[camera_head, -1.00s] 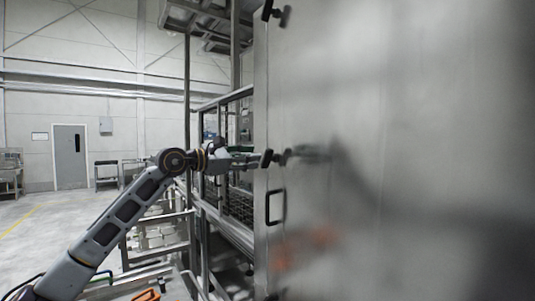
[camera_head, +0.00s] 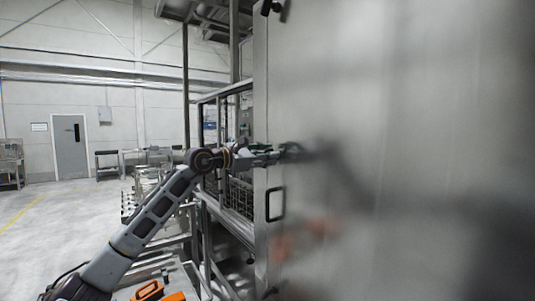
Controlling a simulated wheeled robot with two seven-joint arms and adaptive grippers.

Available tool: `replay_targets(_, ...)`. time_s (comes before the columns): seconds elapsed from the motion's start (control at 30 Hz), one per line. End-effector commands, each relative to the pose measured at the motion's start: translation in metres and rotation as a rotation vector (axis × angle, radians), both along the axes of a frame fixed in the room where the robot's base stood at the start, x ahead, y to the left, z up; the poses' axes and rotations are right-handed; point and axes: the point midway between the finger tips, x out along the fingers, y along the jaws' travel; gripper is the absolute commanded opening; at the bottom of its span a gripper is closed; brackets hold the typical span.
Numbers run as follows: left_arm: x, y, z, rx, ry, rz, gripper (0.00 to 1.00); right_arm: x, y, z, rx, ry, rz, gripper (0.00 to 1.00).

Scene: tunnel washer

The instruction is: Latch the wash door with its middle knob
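The wash door (camera_head: 400,150) is a large grey steel panel that fills the right half of the head view. A black handle (camera_head: 275,204) sits on its left edge, and a black upper knob (camera_head: 272,7) shows at the top. The middle knob is hidden behind or within my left gripper (camera_head: 276,155), which is at the door's left edge at mid height. The fingers are small and dark there, so I cannot tell whether they are open or closed on the knob. My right gripper is not in view.
A steel frame with rails (camera_head: 222,150) stands just left of the door, close to my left arm. The floor (camera_head: 60,225) farther left is open. A grey room door (camera_head: 69,147) and benches stand at the back wall.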

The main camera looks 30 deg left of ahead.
Motion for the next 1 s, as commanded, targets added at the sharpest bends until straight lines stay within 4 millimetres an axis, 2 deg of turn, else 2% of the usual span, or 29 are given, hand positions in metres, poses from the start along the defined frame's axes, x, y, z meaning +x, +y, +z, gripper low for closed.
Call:
replay_targets(0.33,0.0017,-0.0008,-0.0007,0.000,0.001,0.001,0.32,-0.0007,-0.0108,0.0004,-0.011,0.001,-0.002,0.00)
replay_targets(0.6,0.0016,-0.0007,-0.0007,0.000,0.001,0.001,0.00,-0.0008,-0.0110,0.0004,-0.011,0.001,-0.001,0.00)
replay_targets(1.0,0.0014,-0.0010,-0.0009,0.033,-0.014,0.000,0.00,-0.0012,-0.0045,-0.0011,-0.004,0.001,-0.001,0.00)
